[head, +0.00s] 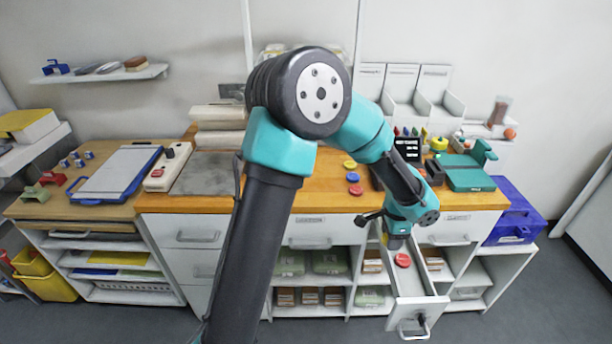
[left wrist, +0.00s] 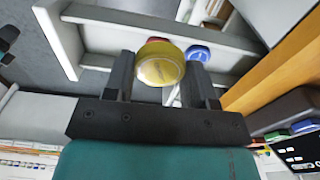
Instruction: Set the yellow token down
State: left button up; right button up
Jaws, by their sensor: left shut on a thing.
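My left gripper (head: 395,240) points down over the open drawer (head: 418,308) below the counter. In the left wrist view its two dark fingers (left wrist: 160,70) are shut on a round yellow token (left wrist: 161,66). In the head view the gripper mostly hides the token. A red token (head: 403,260) lies in the drawer just beneath the gripper. In the left wrist view a blue token (left wrist: 197,52) shows beyond the right finger, and the red one is mostly hidden behind the yellow one. My right gripper is not in view.

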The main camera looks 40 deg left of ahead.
pick_arm(q)
jog(key=s+a+r+n, duration=0.1)
jog(key=s+a+n, duration=0.2)
jog(key=a, duration=1)
jog(key=s+a+r+n, duration=0.2)
jog(key=s+a+n, duration=0.1)
jog(key=a+n, duration=0.7)
jog(key=a, duration=0.3)
jog(key=shift+a+r+t, duration=0.15)
jog(key=shift+r+t, duration=0.05)
jog(key=shift+t, duration=0.2)
jog(key=w+a, duration=0.3)
jog(key=w, duration=0.1)
jog(key=w+a+f, duration=0.1)
jog(key=w+a, duration=0.2)
jog(key=a, duration=0.1)
jog(key=w+a, duration=0.3)
jog(key=w, duration=0.1)
jog(key=shift+w+a+f, duration=0.25)
jog(key=shift+w+a, duration=0.1)
jog(key=shift+a, duration=0.05)
jog(key=shift+f, duration=1.75)
jog(key=shift+f, duration=0.15)
